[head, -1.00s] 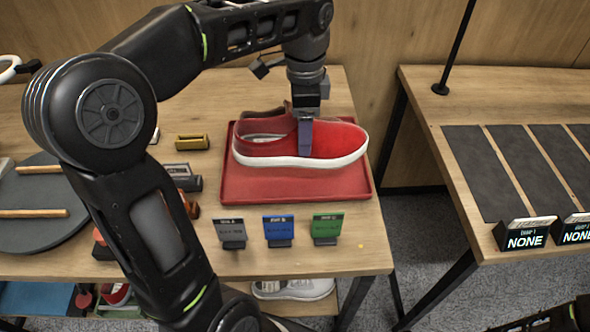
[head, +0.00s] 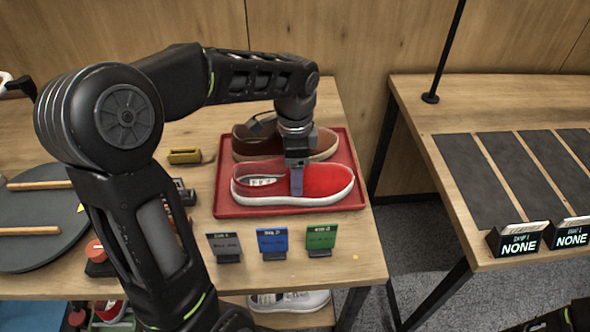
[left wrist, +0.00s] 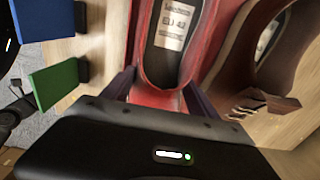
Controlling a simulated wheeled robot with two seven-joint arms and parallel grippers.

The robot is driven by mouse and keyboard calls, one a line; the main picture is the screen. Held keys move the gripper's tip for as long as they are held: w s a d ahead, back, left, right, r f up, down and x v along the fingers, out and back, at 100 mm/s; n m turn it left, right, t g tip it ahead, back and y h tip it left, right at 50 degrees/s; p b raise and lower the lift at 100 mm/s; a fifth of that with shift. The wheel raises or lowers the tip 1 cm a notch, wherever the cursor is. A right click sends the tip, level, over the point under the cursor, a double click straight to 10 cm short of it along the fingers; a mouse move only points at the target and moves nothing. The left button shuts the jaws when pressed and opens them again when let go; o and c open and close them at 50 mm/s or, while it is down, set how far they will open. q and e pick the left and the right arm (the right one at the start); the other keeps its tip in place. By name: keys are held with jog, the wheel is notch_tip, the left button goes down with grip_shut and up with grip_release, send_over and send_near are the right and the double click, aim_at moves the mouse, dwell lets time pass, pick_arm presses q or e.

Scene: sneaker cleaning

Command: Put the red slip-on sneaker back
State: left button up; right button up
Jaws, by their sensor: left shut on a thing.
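The red slip-on sneaker (head: 328,184) with a white sole is at the front of the red tray (head: 342,206) in the head view, toe to the right. My left gripper (head: 297,180) is shut on its side near the opening. In the left wrist view the red sneaker (left wrist: 168,75) lies between the two fingers, its insole label facing the camera. A brown shoe (head: 322,143) sits behind it on the tray and also shows in the left wrist view (left wrist: 255,65). I cannot tell whether the red sneaker touches the tray. My right gripper is not in view.
Grey, blue and green cards (head: 272,241) stand in front of the tray. A dark round mat (head: 40,235) with wooden sticks lies at left. A white sneaker (head: 290,301) is on the shelf below. The right table (head: 410,100) holds dark strips and "NONE" signs, across a floor gap.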

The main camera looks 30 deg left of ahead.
pick_arm(q)
jog(key=shift+f, duration=0.15)
jog(key=o, duration=1.9)
notch_tip(320, 180, up, 12)
jog(key=shift+r+p, duration=0.15)
jog(key=shift+p, duration=0.35)
